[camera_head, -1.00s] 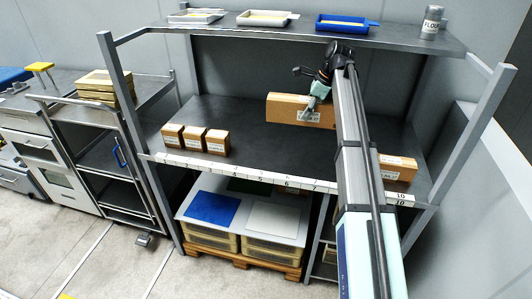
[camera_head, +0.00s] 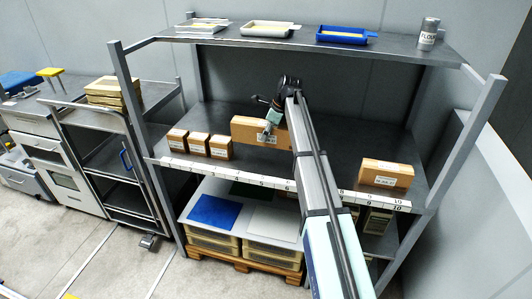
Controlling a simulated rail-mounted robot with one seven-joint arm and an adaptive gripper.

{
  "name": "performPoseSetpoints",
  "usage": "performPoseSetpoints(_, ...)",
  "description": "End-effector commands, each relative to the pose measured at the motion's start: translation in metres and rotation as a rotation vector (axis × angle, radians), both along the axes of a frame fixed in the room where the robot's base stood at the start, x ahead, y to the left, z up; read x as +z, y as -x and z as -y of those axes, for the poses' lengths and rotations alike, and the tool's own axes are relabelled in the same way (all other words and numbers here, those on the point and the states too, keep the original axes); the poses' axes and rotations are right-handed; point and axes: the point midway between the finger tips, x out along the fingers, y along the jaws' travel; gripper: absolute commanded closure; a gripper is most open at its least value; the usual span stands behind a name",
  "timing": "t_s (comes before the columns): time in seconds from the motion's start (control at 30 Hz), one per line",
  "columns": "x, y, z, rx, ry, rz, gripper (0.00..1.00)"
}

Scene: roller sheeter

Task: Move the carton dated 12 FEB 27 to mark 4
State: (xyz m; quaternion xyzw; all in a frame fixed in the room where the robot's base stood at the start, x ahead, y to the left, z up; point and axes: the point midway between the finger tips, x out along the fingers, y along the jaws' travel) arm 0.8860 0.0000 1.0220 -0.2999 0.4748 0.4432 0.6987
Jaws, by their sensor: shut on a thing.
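My gripper (camera_head: 268,131) is shut on a long brown carton (camera_head: 245,128) on or just above the middle shelf, towards its back. Part of the carton's front and its label are hidden by the gripper, and the date cannot be read. The carton is roughly behind marks 4 to 6 of the white numbered strip (camera_head: 230,176) on the shelf's front edge. Another brown carton (camera_head: 388,168) sits at the right, near marks 9 and 10; its label is too small to read surely. I cannot tell if the held carton touches the shelf.
Three small brown boxes (camera_head: 198,143) stand in a row at the left, close to the held carton's left end. The upper shelf (camera_head: 395,47) carries trays and a flour tin (camera_head: 428,34). Between the held carton and the right carton, my arm crosses the shelf.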

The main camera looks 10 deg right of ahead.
Motion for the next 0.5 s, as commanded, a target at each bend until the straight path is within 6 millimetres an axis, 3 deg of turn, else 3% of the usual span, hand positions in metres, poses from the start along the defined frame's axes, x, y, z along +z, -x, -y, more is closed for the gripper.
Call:
performPoseSetpoints(0.23, -0.049, 0.001, 0.000, 0.001, -0.001, -0.002, 1.00)
performPoseSetpoints(0.5, -0.067, 0.000, 0.000, 0.000, -0.001, 0.000, 1.00)
